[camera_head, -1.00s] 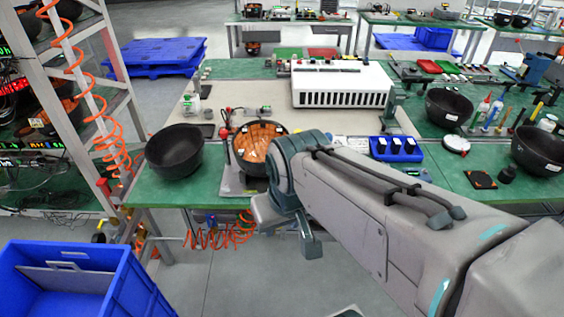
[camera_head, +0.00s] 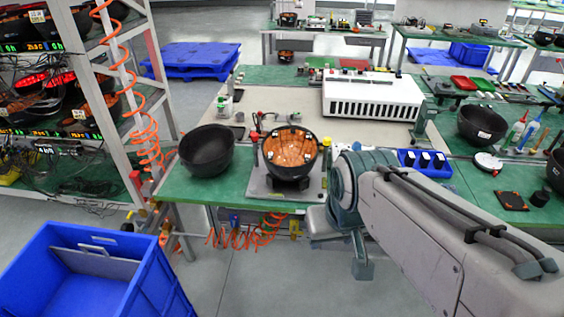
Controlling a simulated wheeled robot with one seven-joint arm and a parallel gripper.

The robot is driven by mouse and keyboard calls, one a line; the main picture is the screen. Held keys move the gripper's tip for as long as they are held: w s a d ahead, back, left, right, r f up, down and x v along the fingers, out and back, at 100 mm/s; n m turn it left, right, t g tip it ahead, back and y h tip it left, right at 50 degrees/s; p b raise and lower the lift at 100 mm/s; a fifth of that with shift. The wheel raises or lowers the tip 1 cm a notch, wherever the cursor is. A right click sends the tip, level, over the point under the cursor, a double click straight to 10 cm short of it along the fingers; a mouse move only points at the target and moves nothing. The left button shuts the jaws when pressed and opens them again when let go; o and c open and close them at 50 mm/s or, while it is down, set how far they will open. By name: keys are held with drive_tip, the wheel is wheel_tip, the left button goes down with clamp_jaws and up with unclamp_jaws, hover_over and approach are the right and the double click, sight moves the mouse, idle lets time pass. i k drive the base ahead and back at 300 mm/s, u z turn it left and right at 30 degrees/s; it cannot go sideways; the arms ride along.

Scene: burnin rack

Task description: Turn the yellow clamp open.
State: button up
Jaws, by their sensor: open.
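A yellow part (camera_head: 325,147), which looks like the yellow clamp, stands at the right side of a fixture on the near edge of the green bench. It is small in the picture, and I cannot tell its angle. The fixture's grey base plate (camera_head: 262,188) carries a black bowl (camera_head: 290,170) with an orange-brown inside. A red-tipped clamp (camera_head: 256,138) is at the bowl's left. My arm reaches in from the lower right, its joint just right of the fixture. I cannot make out gripper fingers; the end of my arm is hidden or folded below the joint.
A black bowl (camera_head: 206,152) stands left of the fixture. A blue holder (camera_head: 432,168) lies to its right, behind my arm. A blue bin (camera_head: 128,268) stands front left, beside the rack (camera_head: 160,95). Orange coiled hoses hang at the rack and bench edge.

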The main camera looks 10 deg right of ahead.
sight(327, 143)
drive_tip(key=i, duration=1)
drive_tip(key=u, duration=0.05)
